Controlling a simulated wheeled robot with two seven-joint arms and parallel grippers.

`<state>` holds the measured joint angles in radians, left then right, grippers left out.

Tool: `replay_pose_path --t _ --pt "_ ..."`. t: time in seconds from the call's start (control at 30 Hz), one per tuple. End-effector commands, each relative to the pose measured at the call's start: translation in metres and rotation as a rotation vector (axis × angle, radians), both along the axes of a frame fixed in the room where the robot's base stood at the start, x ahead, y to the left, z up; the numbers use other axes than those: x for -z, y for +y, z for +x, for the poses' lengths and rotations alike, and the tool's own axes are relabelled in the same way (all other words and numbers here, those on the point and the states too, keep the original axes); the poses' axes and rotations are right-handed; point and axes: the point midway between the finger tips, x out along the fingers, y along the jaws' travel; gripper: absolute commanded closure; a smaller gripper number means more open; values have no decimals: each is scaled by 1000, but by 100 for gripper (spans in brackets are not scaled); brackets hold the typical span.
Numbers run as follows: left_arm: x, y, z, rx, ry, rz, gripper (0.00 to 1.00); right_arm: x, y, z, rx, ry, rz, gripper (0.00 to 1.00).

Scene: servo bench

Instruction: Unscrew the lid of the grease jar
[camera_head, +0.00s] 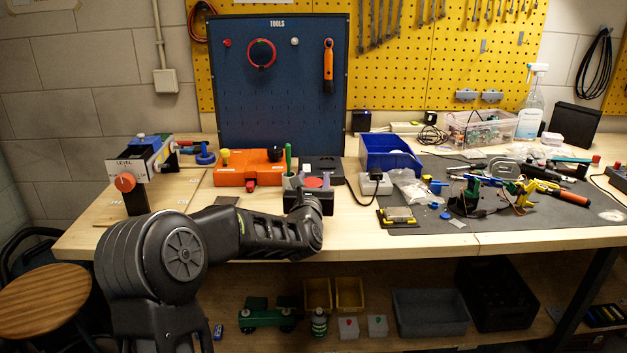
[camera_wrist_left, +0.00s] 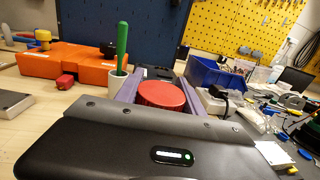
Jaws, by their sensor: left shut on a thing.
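The grease jar's round red lid (camera_head: 313,183) is near the front edge of the bench, and it also shows in the left wrist view (camera_wrist_left: 162,95). The jar's body is hidden behind my gripper and under the lid. My left gripper (camera_head: 312,180) reaches over the bench edge from the left, with its two purple-grey fingers on either side of the lid. It is shut on the lid. Whether the lid has turned on the jar cannot be told. My right gripper is not in view.
A white cup with a green-handled tool (camera_head: 288,160) stands close left of the jar. An orange box (camera_head: 248,170) is further left. A black tray (camera_head: 323,164) lies behind. A blue bin (camera_head: 388,155) and a black adapter (camera_head: 375,174) are to the right.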

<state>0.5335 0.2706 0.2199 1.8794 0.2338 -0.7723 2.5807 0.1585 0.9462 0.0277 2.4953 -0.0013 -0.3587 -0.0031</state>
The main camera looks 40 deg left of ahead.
Motion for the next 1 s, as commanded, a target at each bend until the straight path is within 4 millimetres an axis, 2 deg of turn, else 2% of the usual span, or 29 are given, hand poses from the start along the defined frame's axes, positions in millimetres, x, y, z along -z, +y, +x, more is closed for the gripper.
replay_pose_path --t 0.27,0.3,0.53,0.83,1.0 --pt "0 0 0 -1 -3 2 100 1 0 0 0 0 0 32" --pt "0 0 0 0 -2 1 52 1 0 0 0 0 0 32" --pt "0 0 0 0 -2 1 33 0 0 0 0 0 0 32" --pt "-1 0 0 0 -2 1 33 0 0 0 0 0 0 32" --pt "0 -6 -12 -1 -3 1 33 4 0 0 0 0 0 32"
